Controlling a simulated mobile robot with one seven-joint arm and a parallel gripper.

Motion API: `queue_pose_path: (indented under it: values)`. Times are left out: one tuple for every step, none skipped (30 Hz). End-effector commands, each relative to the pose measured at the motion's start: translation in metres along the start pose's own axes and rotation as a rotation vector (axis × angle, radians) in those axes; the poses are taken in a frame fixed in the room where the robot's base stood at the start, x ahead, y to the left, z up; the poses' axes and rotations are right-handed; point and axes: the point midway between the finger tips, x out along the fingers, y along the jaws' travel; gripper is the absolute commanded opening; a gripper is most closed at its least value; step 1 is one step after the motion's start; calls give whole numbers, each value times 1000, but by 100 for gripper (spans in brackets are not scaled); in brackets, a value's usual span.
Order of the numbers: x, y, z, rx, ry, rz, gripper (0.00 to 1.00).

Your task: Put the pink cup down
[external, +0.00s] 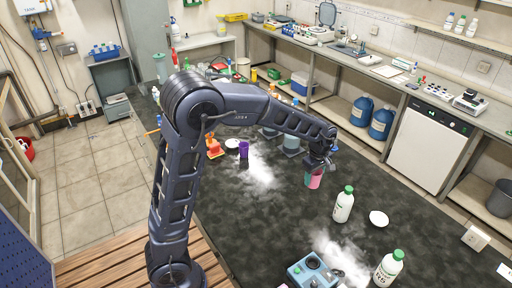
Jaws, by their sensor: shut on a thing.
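The pink cup (315,181) is at the end of my arm, in the middle right of the external view, over the dark bench top (285,220). My gripper (318,165) is shut on the pink cup from above. The cup looks about upright. Its upper part is partly hidden by the gripper. I cannot tell whether its base touches the bench or hangs just above it.
A green-capped white bottle (343,205) and a white dish (378,218) stand right of the cup. Another bottle (388,268) and a blue-grey device (312,271) are at the front. A purple cup (244,150) stands farther left. White powder lies on the bench. Dark bare surface lies left of the bottle.

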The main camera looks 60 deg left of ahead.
Motion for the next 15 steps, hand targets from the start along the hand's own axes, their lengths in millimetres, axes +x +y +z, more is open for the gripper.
queue_pose_path:
  values:
    - [0,-2,5,2,0,0,30]
    - [0,-3,7,2,0,0,30]
    - [2,-3,9,1,0,-1,30]
    - [4,-4,10,0,0,-1,30]
    - [7,-4,11,0,0,-1,30]
    - [13,-4,11,-1,0,-1,30]
    - [18,-4,11,-1,0,-2,30]
    - [23,-4,11,-1,0,-3,30]
    - [32,-4,11,-1,0,-3,30]
    - [39,-4,11,-1,0,-4,30]
    - [46,-4,11,-1,0,-4,30]
    - [54,-4,11,-1,0,-3,30]
    - [61,-4,11,0,0,-3,30]
    - [68,-4,11,0,0,-4,30]
    - [76,-4,11,0,0,-4,30]
